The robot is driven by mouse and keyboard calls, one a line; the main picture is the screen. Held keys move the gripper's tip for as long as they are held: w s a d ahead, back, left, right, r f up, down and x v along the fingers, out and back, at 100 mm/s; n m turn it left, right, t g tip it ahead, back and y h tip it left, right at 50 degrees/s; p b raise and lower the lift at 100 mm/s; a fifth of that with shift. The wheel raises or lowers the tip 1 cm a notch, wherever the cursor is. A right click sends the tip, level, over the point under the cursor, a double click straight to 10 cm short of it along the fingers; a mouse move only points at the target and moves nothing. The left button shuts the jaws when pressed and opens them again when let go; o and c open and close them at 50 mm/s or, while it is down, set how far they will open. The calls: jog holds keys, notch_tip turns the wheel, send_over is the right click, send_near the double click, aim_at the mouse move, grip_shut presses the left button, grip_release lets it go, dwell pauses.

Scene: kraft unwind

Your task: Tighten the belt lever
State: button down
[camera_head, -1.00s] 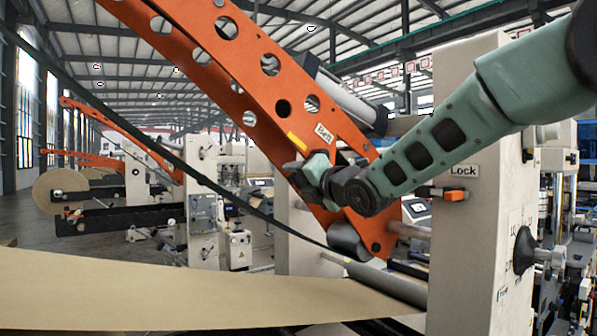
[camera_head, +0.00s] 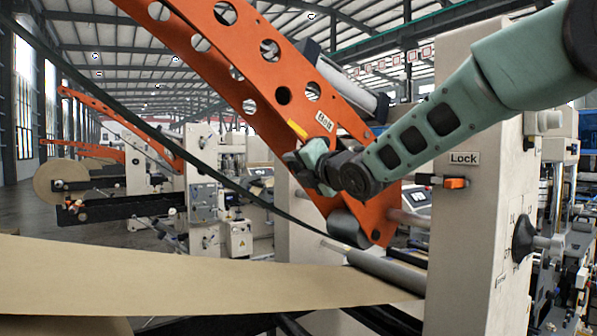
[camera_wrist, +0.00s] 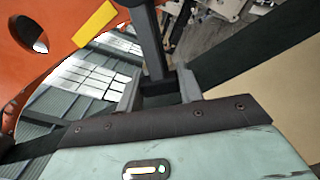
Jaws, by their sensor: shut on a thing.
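The orange unwind arm (camera_head: 255,95) slants down from the upper left in the head view. It carries a small "Belt" label (camera_head: 325,120) near its lower end. My gripper (camera_head: 297,160) is at the arm's side, just below the label. In the wrist view my gripper (camera_wrist: 158,88) has its two grey fingers on either side of a dark upright bar, the belt lever (camera_wrist: 151,40), and is shut on it. The lever is mostly hidden behind my gripper in the head view. A dark belt (camera_head: 215,178) runs diagonally down to the arm's lower end.
A cream machine post (camera_head: 465,220) with a "Lock" label (camera_head: 463,158), an orange switch (camera_head: 455,183) and a black knob (camera_head: 523,239) stands at the right. A brown paper web (camera_head: 180,280) crosses the foreground. More machines stand at the left back.

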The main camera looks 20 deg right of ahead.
jog(key=shift+s+a+r+m+b, duration=0.1)
jog(key=shift+a+r+m+b, duration=0.15)
jog(key=shift+m+b, duration=0.25)
jog(key=shift+s+a+r+m+b, duration=0.1)
jog(key=shift+r+m+b, duration=0.15)
jog(key=shift+m+b, duration=0.25)
jog(key=shift+a+r+m+b, duration=0.2)
jog(key=shift+r+m+b, duration=0.15)
jog(key=shift+r+m, duration=0.4)
jog(key=shift+a+r+m, duration=0.15)
jog(key=shift+r+m, duration=0.4)
jog(key=shift+m, duration=0.3)
jog(key=shift+r+m+p, duration=0.4)
jog(key=shift+r+m, duration=0.7)
jog(key=shift+m, duration=0.3)
jog(key=c, duration=0.9)
grip_release()
jog(key=shift+s, duration=0.1)
